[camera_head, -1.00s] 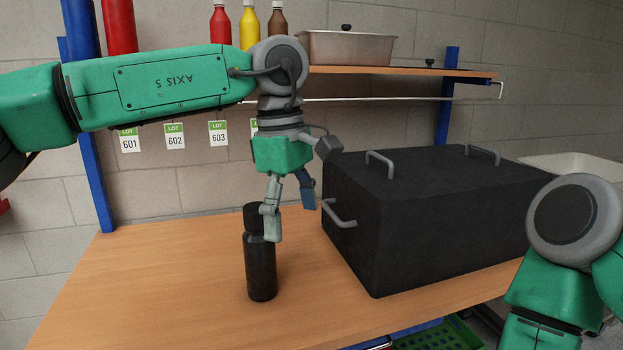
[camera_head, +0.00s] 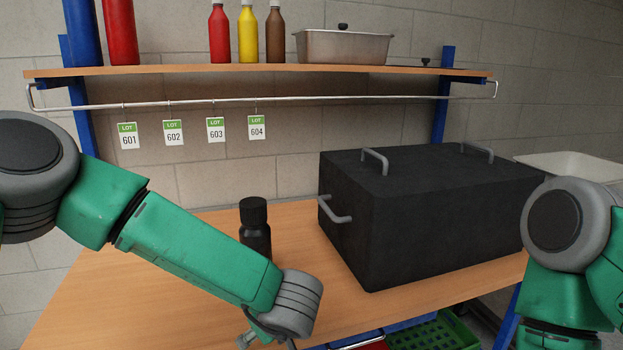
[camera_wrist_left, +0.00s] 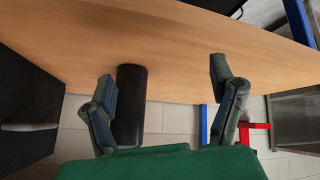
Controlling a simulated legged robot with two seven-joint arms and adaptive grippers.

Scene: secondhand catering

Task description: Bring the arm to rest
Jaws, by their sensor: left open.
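My left arm (camera_head: 195,245) reaches in from the left and slopes down to the lower middle in the head view. Only a small part of my left gripper shows there, at the bottom edge. In the left wrist view my left gripper (camera_wrist_left: 163,80) is open, with nothing held between its fingers. A black bottle (camera_head: 255,225) stands upright on the table behind my left forearm, which hides its lower part. The bottle also shows in the left wrist view (camera_wrist_left: 131,90), beyond one finger. My right arm (camera_head: 565,255) is at the right edge; its gripper is out of view.
A large black box with grey handles (camera_head: 430,215) stands on the wooden table (camera_head: 110,290). Behind is a shelf (camera_head: 200,70) with bottles and a metal pan (camera_head: 345,48). Lot tags (camera_head: 173,133) hang from its rail. A green crate (camera_head: 440,333) is below the table.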

